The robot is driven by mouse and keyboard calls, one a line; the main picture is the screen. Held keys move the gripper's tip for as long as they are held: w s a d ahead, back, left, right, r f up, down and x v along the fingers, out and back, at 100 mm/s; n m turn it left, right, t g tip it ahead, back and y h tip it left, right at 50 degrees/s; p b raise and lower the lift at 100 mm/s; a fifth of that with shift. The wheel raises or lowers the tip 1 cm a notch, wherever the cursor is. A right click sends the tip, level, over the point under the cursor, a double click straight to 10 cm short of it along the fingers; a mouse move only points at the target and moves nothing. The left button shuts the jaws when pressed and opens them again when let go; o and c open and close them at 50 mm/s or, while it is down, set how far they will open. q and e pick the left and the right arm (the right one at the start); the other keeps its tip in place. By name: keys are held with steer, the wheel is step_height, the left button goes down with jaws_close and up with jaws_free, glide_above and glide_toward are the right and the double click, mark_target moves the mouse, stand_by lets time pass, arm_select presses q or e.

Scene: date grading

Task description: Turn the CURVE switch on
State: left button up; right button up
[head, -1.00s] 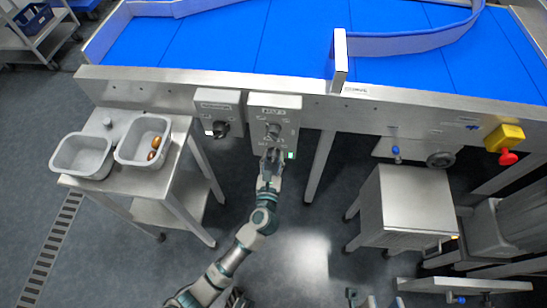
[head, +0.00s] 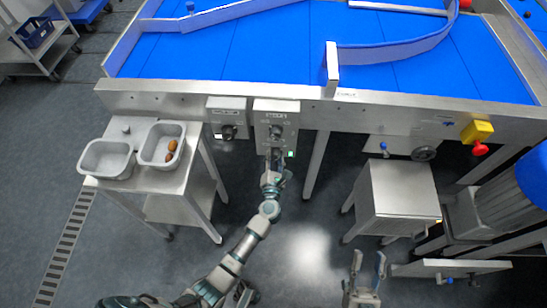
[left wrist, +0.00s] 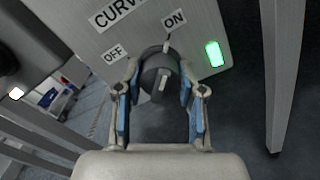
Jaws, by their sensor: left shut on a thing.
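The CURVE switch (left wrist: 160,80) is a dark round knob with a white mark, low on a grey control box (head: 290,107). In the left wrist view, OFF and ON labels sit above the knob, and its mark points roughly towards ON. A green lamp (left wrist: 215,54) beside it is lit; it also shows in the head view (head: 291,154). My left gripper (head: 276,160) is shut on the knob, with one blue-padded finger on each side. In the head view the gripper hides most of the knob. My right gripper (head: 368,258) is open and empty, low in the picture.
A second control box (head: 229,104) with a dark knob hangs to the left. The blue conveyor (head: 200,55) runs above both boxes. Two grey bins (head: 108,174) stand on a steel table at left. A steel cabinet (head: 400,185) stands to the right of my left arm.

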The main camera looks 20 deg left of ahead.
arm_select(q)
steer(key=shift+d+m, duration=0.1)
steer(key=shift+m, duration=0.2)
arm_select(e)
steer(key=shift+w+a+f+g, duration=0.1)
steer(key=shift+w+f+g, duration=0.2)
steer(key=shift+f+g, duration=0.1)
steer(key=shift+w, duration=0.1)
arm_select(q)
steer(key=o, duration=1.1)
steer(key=shift+o, duration=0.2)
steer(key=shift+s, duration=0.1)
steer(key=shift+s+d+f, duration=0.1)
steer(key=shift+s+d, duration=0.05)
steer(key=shift+s, duration=0.15)
steer(key=v, duration=1.1)
